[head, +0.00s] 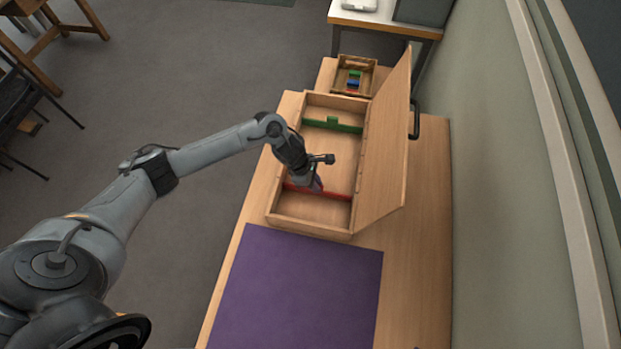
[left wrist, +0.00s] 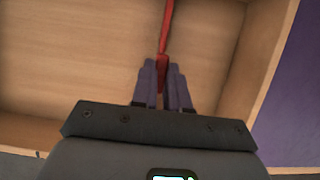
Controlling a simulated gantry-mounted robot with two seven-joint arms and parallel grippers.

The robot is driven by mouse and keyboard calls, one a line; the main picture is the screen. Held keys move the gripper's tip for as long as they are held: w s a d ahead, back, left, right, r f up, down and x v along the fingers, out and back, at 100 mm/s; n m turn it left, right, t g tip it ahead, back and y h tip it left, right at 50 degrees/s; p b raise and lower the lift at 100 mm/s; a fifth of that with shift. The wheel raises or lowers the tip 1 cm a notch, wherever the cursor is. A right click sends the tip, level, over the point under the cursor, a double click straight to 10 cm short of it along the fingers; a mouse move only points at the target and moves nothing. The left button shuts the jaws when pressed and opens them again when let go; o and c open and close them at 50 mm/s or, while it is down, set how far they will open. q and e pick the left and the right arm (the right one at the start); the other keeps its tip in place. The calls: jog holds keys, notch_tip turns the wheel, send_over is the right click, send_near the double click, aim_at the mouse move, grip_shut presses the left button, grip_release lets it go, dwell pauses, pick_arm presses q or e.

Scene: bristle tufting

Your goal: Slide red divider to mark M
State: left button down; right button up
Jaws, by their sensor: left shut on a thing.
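The red divider (head: 338,195) spans the wooden box (head: 290,223) near its front end. My left gripper (head: 317,187) reaches down into the box and is shut on the divider. In the left wrist view, the gripper's dark purple fingers (left wrist: 163,88) close on the red divider (left wrist: 167,35), which runs away from them across the box. A green divider (head: 332,123) stands across the box near its back end. I cannot make out mark M in either view. My right gripper is not in view.
The box's hinged lid (head: 391,140) stands open along its right side. A small wooden tray (head: 340,91) with coloured blocks sits behind the box. A purple mat (head: 295,290) lies in front on the table (head: 430,240). A wall is at the right.

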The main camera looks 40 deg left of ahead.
pick_arm(q)
jog(key=c, duration=1.1)
grip_release()
jog(key=shift+s+f, duration=0.25)
jog(key=shift+c, duration=0.2)
jog(key=shift+d, duration=0.15)
jog(key=shift+r, duration=0.1)
jog(key=shift+r, duration=0.2)
jog(key=v, duration=1)
jog(key=shift+r, duration=0.1)
